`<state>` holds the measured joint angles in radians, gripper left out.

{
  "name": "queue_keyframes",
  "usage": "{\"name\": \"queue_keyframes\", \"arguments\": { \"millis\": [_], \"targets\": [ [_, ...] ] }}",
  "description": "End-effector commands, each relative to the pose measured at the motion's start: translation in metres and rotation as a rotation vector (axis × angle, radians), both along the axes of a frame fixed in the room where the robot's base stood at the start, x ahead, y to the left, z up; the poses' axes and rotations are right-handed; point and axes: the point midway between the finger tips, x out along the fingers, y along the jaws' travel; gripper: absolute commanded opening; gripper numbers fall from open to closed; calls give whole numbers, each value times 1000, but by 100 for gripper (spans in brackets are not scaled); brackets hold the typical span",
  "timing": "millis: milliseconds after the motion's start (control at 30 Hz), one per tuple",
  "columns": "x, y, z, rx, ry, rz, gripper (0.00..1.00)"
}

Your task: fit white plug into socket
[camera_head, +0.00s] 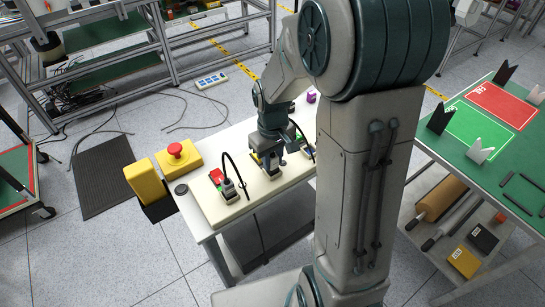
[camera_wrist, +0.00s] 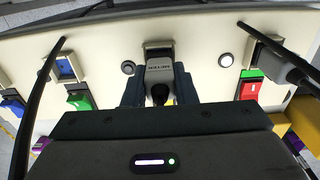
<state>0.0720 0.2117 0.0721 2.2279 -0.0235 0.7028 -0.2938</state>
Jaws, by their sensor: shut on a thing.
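A pale grey-white plug marked METER (camera_wrist: 160,72) is between the two fingers of my gripper (camera_wrist: 158,82), which is shut on it. A black cable end shows at the plug's near side. The plug's front meets the socket (camera_wrist: 158,46) on the cream panel (camera_wrist: 205,28), in line with it; how deep it sits is hidden. In the head view my gripper (camera_head: 270,160) is down at the middle of the cream panel (camera_head: 205,207), and the held plug is mostly hidden there.
A dark grey plug (camera_wrist: 284,64) with a black cable is at the right socket. A blue-faced socket (camera_wrist: 65,67) is to the left. A red stop button (camera_head: 175,150) stands on a yellow box. Loose cables arch close to my gripper.

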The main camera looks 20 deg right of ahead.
Motion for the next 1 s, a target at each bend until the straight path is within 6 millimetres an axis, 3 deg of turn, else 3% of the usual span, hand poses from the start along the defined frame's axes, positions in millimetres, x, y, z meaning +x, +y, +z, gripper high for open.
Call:
{"name": "queue_keyframes", "arguments": {
  "millis": [233,1000],
  "targets": [
    [0,0,-6,0,0,0,2],
    [0,0,1,0,-1,0,2]
  ]
}}
